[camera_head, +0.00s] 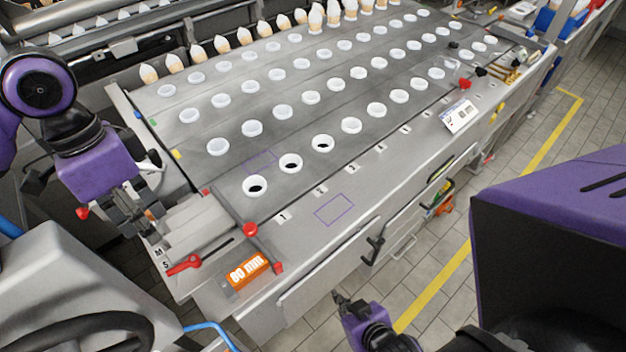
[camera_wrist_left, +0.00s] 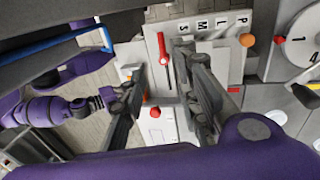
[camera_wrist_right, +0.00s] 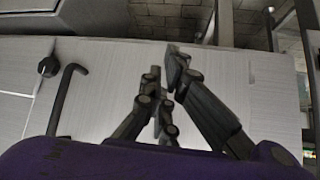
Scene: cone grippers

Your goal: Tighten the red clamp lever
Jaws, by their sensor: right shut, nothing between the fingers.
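The red clamp lever (camera_head: 184,264) lies on the near-left corner of the grey machine plate, beside a dark slot and near the letters M and S. It also shows in the left wrist view (camera_wrist_left: 162,48), between and beyond the fingertips. My left gripper (camera_head: 146,228) is open and empty, above the plate's left edge, up and left of the lever in the head view. Its two spread fingers show in the left wrist view (camera_wrist_left: 160,60). My right gripper (camera_head: 340,297) is shut and empty, off the front edge, far from the lever; its fingertips meet in the right wrist view (camera_wrist_right: 164,68).
An orange 80 mm block (camera_head: 247,272) sits right of the lever, with red knobs (camera_head: 250,229) near it. Rows of white cups (camera_head: 255,186) cover the machine top, with cones (camera_head: 195,49) behind. A black handle (camera_head: 372,248) sticks out at the front.

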